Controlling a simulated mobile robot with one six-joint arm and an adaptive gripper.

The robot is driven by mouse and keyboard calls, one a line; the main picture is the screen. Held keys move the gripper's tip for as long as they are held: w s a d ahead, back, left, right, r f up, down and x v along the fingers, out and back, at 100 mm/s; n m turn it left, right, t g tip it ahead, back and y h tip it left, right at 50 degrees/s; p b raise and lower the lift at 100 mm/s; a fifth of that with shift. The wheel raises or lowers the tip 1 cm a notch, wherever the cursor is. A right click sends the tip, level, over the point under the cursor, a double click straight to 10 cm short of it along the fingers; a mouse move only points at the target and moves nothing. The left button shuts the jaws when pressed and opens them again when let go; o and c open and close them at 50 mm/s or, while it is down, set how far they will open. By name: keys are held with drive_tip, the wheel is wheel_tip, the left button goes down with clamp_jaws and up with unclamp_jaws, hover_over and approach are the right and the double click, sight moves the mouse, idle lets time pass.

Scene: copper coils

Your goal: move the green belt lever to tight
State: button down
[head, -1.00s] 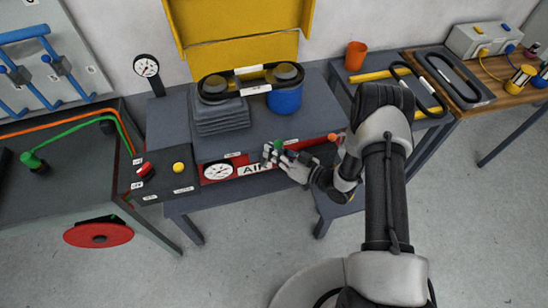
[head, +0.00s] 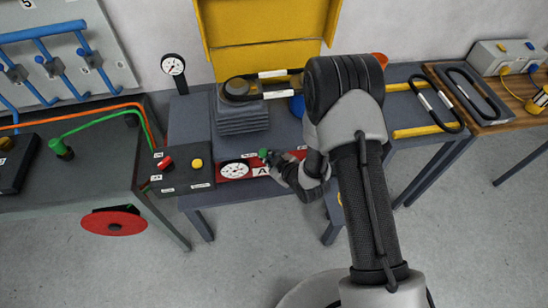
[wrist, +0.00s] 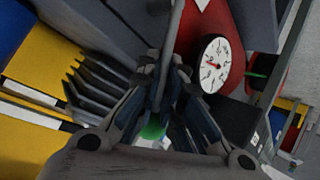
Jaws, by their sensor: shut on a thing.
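The green belt lever's knob (head: 264,153) shows at the bench's front, just right of the round gauge (head: 235,169) and above the red panel. My gripper (head: 272,160) is at the knob. In the wrist view, my gripper (wrist: 155,112) is closed around the lever, with the green knob (wrist: 152,130) between its fingers. The lever's rod (wrist: 170,45) runs up from there. The lever's base and tight mark are hidden or unreadable. The black belt (head: 268,84) loops at the bench's back; its right end is behind my arm.
A black box with a red button (head: 165,163) and a yellow button (head: 197,163) stands left of the gauge. A grey finned block (head: 240,118) is behind the lever. A blue motor (head: 296,107) is partly hidden by my arm. A yellow open cover (head: 268,40) stands behind.

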drive_tip(key=shift+s+a+f+n+h+b, duration=0.2)
drive_tip(key=shift+a+f+n+h+b, duration=0.2)
drive_tip(key=shift+a+n+h+b, duration=0.15)
idle(0.4)
drive_tip(key=c, duration=2)
unclamp_jaws()
drive_tip(key=shift+r, duration=0.15)
drive_tip(key=v, duration=1.2)
drive_tip(key=shift+s+a, duration=0.1)
